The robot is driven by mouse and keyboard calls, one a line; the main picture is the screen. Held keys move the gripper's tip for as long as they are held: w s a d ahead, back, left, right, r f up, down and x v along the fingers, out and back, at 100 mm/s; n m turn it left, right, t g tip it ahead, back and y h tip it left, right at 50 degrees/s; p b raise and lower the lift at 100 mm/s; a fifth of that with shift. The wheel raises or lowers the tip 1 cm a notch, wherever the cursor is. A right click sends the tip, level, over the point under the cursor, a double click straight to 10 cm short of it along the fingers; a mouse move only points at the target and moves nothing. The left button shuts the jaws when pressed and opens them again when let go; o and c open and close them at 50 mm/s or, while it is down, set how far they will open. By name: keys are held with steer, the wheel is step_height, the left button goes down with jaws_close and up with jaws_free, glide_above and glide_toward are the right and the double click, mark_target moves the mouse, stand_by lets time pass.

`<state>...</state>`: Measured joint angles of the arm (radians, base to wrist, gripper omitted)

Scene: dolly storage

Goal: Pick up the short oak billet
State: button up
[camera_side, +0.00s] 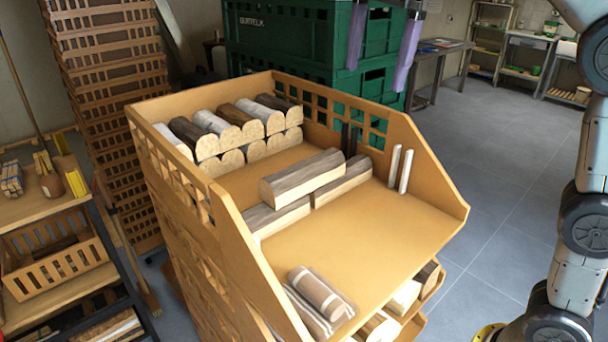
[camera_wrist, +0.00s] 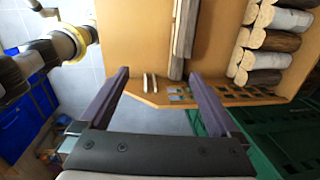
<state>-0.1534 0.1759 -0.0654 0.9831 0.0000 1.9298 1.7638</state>
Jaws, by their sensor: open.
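Several short half-round billets (camera_side: 212,122) with dark, white and brown bark lie in stacked rows at the back left of the wooden dolly. They also show at the right of the wrist view (camera_wrist: 275,40). Three longer dark-barked billets (camera_side: 303,174) are piled in the middle, one resting on two. I cannot tell for certain which billet is the short oak one. My gripper (camera_side: 376,79) is open and empty, above and beyond the dolly's back right side. In the wrist view its purple fingers (camera_wrist: 158,73) are wide apart, with no billet between them.
The dolly (camera_side: 345,235) has slatted walls. Two pale pegs (camera_side: 400,169) and dark pegs stand at its right side. A striped roll (camera_side: 318,294) lies at the front. Green crates (camera_side: 280,45) stand behind. The tray floor right of the long billets is bare.

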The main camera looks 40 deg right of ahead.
steer(key=w+a+f, duration=0.2)
steer(key=w+a, duration=0.1)
steer(key=w, duration=0.3)
steer(key=g, duration=0.1)
glide_above(304, 163)
step_height(304, 163, down, 5)
steer(key=f, duration=0.8)
steer(key=shift+s+d, duration=0.25)
steer(key=shift+d, duration=0.05)
steer(key=shift+w+a+f, duration=0.1)
steer(key=shift+a+f, duration=0.1)
steer(key=shift+f, duration=1.1)
steer(key=shift+w+a+f, duration=0.1)
steer(key=shift+a+f, duration=0.05)
steer(key=shift+f, duration=1.1)
jaws_close()
